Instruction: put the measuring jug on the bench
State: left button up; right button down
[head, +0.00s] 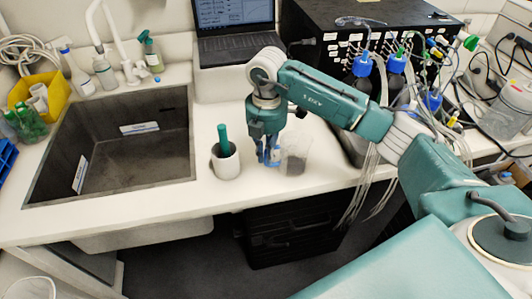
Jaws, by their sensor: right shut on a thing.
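The measuring jug (295,158) is a small clear container near the front of the white bench (225,108), right of the sink. My right gripper (268,158) points down at its left side and is shut on it. The jug looks upright. I cannot tell whether its base touches the bench or hangs just above it. My left gripper is out of view.
A white pot (226,164) with a green-handled tool stands close left of my right gripper. The sink (115,150) lies further left. A laptop (233,35) and a black box (320,30) with bottles and tubes stand behind.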

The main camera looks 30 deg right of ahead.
jog(key=shift+f, duration=0.1)
jog(key=c, duration=1.8)
grip_release()
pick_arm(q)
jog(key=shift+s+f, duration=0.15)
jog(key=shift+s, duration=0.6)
pick_arm(e)
jog(key=shift+r, duration=0.45)
pick_arm(q)
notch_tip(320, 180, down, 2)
jog(key=b, duration=0.2)
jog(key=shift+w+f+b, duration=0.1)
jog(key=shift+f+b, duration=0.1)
jog(key=shift+b, duration=0.1)
pick_arm(e)
notch_tip(320, 180, up, 11)
jog(key=shift+r, duration=0.2)
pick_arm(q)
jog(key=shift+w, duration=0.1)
pick_arm(e)
jog(key=shift+f, duration=0.1)
